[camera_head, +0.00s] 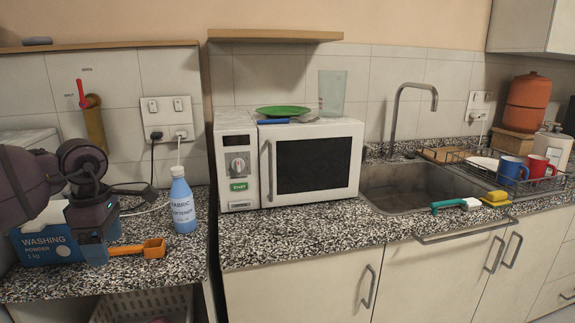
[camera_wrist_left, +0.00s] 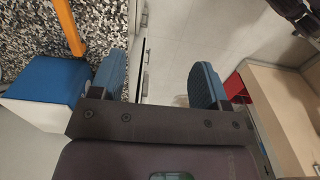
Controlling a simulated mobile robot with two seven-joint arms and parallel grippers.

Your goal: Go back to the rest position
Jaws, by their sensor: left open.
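My left arm comes in from the left in the head view, over the left counter. My left gripper (camera_head: 98,250) hangs in front of the blue and white washing powder box (camera_head: 40,245) and hides part of it. In the left wrist view the blue fingers of my left gripper (camera_wrist_left: 158,78) stand apart with nothing between them. The box (camera_wrist_left: 45,85) and an orange scoop (camera_wrist_left: 67,28) lie to the left of the fingers there. My right gripper does not show in the head view.
The orange scoop (camera_head: 150,249) and a fabric softener bottle (camera_head: 183,205) are on the left counter. A microwave (camera_head: 300,162) stands right of a gap, with a sink (camera_head: 405,190) beyond. A basket (camera_head: 140,305) sits below. Floor (camera_wrist_left: 185,35) shows between the fingers.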

